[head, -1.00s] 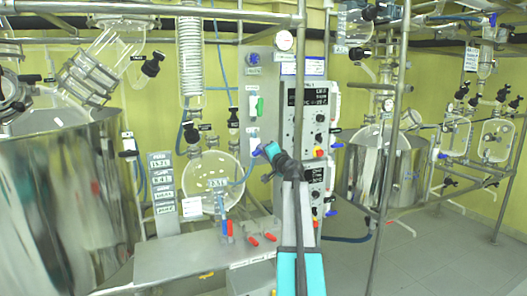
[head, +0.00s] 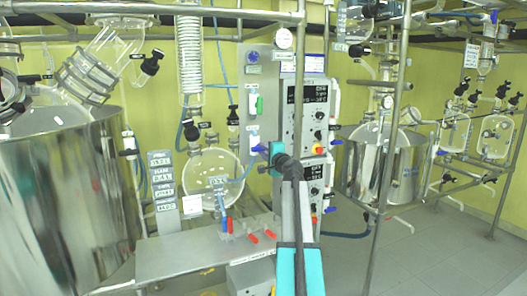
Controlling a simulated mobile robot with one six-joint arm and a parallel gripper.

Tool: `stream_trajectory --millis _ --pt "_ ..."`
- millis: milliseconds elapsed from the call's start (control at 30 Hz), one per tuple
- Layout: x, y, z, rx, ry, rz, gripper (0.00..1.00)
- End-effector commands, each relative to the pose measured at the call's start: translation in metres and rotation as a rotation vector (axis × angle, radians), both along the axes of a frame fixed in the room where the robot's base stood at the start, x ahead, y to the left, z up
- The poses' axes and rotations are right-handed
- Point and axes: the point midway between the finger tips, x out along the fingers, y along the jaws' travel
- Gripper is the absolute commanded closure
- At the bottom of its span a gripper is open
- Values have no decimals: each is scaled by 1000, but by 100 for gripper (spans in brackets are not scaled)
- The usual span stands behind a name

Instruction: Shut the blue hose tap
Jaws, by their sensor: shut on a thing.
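The blue hose tap (head: 258,148) is at the lower part of the grey upright panel, below a green-handled tap. Its blue handle shows just left of my gripper and points roughly sideways. My gripper (head: 272,150) is at the tap, seen from behind, with its teal and black end against the handle. It is shut on the handle. My wrist hides the jaws' contact and part of the tap body. A light blue hose (head: 243,173) runs down from near the tap towards the round glass flask (head: 212,172).
A green-handled tap (head: 259,105) sits just above. A control box (head: 305,115) with knobs stands close on the right. A large steel vessel (head: 60,190) fills the left.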

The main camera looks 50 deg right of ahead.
Motion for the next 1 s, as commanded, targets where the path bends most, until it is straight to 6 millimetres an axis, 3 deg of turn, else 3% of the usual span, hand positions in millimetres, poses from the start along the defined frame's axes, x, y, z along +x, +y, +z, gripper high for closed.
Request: stream_trajectory --millis 167,200,267,667,1000 --pt "0 0 0 1 -1 -1 100" --pt "0 0 0 1 -1 -1 73" --pt "0 0 0 0 -1 -1 64" --pt "-2 1 0 -1 0 0 64" --pt "-25 10 -1 -1 -1 -2 64"
